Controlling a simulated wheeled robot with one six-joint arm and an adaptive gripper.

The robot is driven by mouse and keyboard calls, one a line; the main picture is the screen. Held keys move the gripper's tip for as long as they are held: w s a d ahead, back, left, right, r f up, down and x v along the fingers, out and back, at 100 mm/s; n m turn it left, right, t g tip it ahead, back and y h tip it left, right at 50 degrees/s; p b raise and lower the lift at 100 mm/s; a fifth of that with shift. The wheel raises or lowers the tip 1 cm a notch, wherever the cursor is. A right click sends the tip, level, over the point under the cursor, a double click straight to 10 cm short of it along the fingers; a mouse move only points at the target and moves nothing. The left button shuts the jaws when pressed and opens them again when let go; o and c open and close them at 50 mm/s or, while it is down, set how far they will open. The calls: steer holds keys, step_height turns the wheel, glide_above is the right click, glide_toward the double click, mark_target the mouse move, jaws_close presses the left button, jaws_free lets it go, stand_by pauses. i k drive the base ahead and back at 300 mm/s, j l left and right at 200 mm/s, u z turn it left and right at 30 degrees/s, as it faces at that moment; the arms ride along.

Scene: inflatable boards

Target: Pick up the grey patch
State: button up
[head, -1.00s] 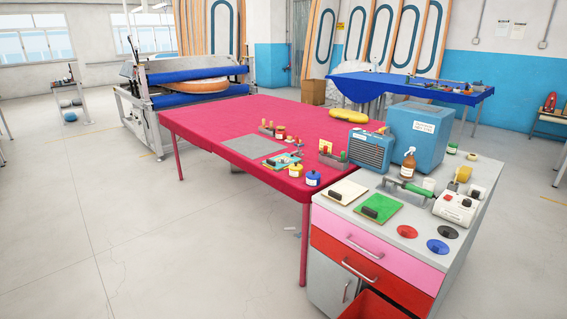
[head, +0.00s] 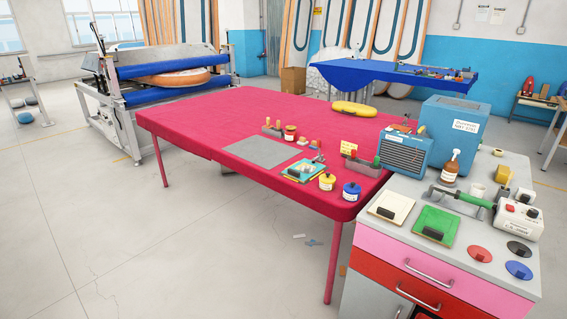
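A flat grey square sheet (head: 263,152) lies on the red-covered table (head: 200,120), near its front edge. It is the only plainly grey flat piece I see; whether it is the patch or a mat I cannot tell. On the grey cabinet top are round flat pieces: a red one (head: 479,254), a blue one (head: 518,270) and a very dark one (head: 519,248). The dark one looks black rather than grey. My gripper is not in view.
Beside the sheet stand a turquoise tray (head: 303,171), a yellow pot (head: 327,181) and a blue pot (head: 351,191). A blue heater box (head: 404,152) stands at the right. The floor (head: 130,240) before the table is mostly clear, with small scraps near a table leg.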

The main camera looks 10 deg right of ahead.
mark_target(307, 169)
steer(key=i+j, duration=0.5)
steer(key=j, duration=0.15)
steer(key=i+j, duration=0.45)
steer(key=j, duration=0.25)
steer(key=i+j, duration=0.5)
steer(key=j, duration=0.15)
steer(key=i+j, duration=0.5)
steer(key=j, duration=0.15)
steer(key=k+j+u, duration=0.05)
